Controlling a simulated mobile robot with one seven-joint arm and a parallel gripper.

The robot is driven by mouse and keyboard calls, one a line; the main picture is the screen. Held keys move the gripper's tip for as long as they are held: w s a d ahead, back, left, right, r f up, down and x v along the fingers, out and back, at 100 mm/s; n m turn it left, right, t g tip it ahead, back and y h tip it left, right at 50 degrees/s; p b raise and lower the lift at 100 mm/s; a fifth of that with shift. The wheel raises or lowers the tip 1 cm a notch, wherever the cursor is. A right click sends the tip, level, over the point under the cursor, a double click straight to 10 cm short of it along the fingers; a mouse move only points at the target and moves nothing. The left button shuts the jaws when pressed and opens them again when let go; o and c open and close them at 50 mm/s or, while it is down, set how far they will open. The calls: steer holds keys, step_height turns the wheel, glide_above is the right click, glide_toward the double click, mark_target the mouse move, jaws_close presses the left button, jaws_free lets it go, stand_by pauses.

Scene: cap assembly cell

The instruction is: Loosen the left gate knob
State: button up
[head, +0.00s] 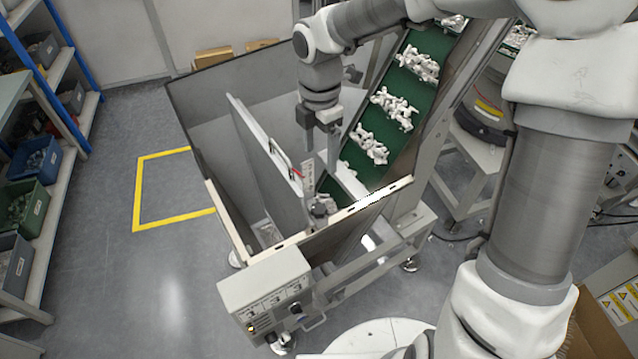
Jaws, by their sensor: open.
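A grey gate panel (262,150) stands inside the open hopper (196,120). A slotted light strip (308,178) stands upright at its front end. A small grey round part (319,208), which looks like a knob, sits near the foot of the strip, by the hopper's front rim. I cannot tell for sure whether it is the left gate knob. My gripper (321,150) points down over the hopper, above and apart from this part. Its two fingers are spread, with nothing visible between them. No second knob can be made out.
A green conveyor (408,84) carrying white parts rises from the hopper to the upper right. A control box (265,290) hangs at the front. The hopper's front rim (345,212) and walls surround the gate. Floor on the left is clear; shelves (50,165) stand beyond.

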mark_target(319, 207)
step_height(319, 207, down, 17)
steer(key=m+b, duration=0.3)
steer(key=m, duration=0.9)
steer(key=m+b, duration=0.4)
steer(key=m, duration=0.8)
steer(key=shift+a+f+m, duration=0.15)
steer(key=shift+m, duration=0.15)
jaws_close()
steer(key=shift+n, duration=1.6)
jaws_free()
